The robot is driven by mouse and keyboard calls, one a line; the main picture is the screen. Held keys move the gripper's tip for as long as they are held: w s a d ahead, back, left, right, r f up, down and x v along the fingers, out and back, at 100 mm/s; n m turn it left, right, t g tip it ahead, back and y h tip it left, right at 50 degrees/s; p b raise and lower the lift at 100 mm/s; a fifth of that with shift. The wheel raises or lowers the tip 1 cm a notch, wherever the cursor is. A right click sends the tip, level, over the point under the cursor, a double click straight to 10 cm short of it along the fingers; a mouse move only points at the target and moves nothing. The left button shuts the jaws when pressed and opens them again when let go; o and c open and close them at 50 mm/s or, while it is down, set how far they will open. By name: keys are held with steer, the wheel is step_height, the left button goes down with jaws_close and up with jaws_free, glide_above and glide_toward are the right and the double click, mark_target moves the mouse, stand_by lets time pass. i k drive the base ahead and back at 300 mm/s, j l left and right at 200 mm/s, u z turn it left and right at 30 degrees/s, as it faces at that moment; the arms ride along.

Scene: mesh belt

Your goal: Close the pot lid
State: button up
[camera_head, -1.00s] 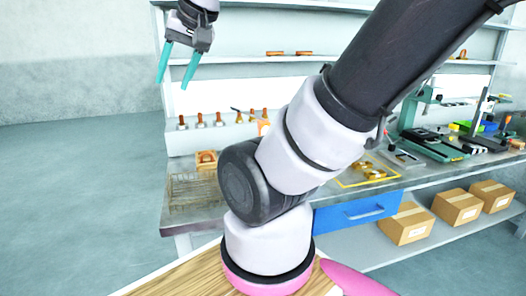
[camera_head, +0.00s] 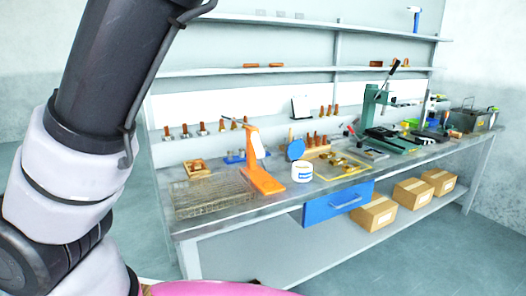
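A small white pot (camera_head: 302,173) with a printed label stands on the workbench, near the middle of the head view. A round blue disc (camera_head: 296,150) stands upright just behind and above it; it looks like the pot's raised lid, but I cannot tell whether the two are joined. My gripper is outside the view. Only my arm shows, large at the left edge, well apart from the pot.
An orange stand (camera_head: 262,178) is close left of the pot. A wire mesh belt (camera_head: 212,197) lies further left. A yellow-framed tray (camera_head: 341,168) with brass parts is to the right. A green press (camera_head: 380,118) stands beyond it. A blue drawer (camera_head: 338,203) is below the benchtop.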

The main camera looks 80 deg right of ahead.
mark_target(297, 148)
steer(key=i+j+z, duration=0.1)
steer(key=i, duration=0.25)
steer(key=i+j+z, duration=0.15)
steer(key=i, duration=0.25)
steer(key=i+z, duration=0.2)
steer(key=z, duration=0.2)
steer(key=i+j+z, duration=0.1)
steer(key=z, duration=0.3)
steer(key=i+j+z, duration=0.15)
steer(key=i+z, duration=0.4)
steer(key=z, duration=0.3)
steer(key=i+j+z, duration=0.1)
steer(key=z, duration=0.4)
steer(key=i+j+z, duration=0.1)
steer(key=z, duration=0.35)
steer(key=i+j+z, duration=0.1)
steer(key=z, duration=0.4)
steer(key=j+z, duration=0.25)
steer(key=z, duration=0.2)
steer(key=i+j+z, duration=0.1)
steer(key=j+z, duration=0.25)
steer(key=i+j+z, duration=0.1)
steer(key=j+z, duration=0.65)
steer(key=l+u, duration=0.8)
steer(key=l, duration=0.15)
steer(key=k+l+u, duration=0.1)
steer(key=l+u, duration=0.25)
steer(key=l, duration=0.1)
